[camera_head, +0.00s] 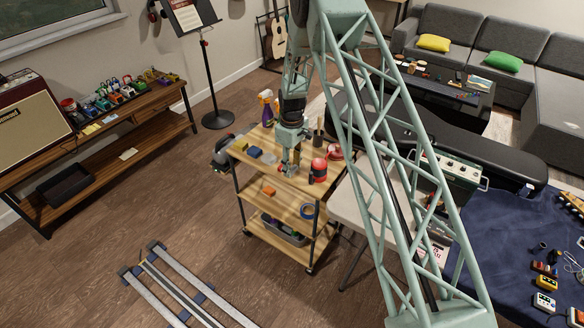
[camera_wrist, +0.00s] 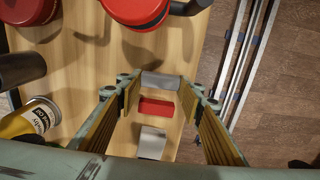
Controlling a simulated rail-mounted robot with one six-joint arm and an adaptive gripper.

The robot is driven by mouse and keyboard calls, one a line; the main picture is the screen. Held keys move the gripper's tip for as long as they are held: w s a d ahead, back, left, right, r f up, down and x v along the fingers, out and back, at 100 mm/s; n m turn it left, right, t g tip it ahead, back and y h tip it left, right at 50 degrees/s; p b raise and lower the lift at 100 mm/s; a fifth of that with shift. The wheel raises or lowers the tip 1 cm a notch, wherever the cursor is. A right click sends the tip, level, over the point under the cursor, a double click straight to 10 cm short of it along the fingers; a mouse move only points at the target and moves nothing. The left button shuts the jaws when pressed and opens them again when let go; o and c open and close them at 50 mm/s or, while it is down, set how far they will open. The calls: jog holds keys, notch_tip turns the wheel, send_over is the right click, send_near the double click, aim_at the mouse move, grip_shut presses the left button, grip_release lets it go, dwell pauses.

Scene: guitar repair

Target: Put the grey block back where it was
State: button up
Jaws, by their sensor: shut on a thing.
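My gripper (camera_head: 290,168) is low over the top of the wooden cart (camera_head: 236,153). In the wrist view its two fingers (camera_wrist: 161,88) close on a grey block (camera_wrist: 160,81), which spans the gap at the fingertips. A red block (camera_wrist: 156,107) and another pale grey block (camera_wrist: 152,143) lie on the wood, seen between the fingers. In the head view a grey block (camera_head: 269,157) lies just left of my gripper, beside a dark blue block (camera_head: 254,151). I cannot tell whether the held block touches the cart top.
A red can (camera_head: 318,170) stands close to the right of my gripper, with a red round thing (camera_head: 335,152) behind it. A spray bottle (camera_head: 266,108) stands at the back. An orange block (camera_head: 268,190) and blue tape (camera_head: 308,211) are on the shelf below.

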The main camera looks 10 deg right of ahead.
aim_at(292, 169)
jog(key=o, duration=0.9)
jog(key=shift+f, duration=0.1)
jog(key=shift+o, duration=0.2)
jog(key=shift+r, duration=0.25)
notch_tip(292, 169, up, 12)
dwell(0.9)
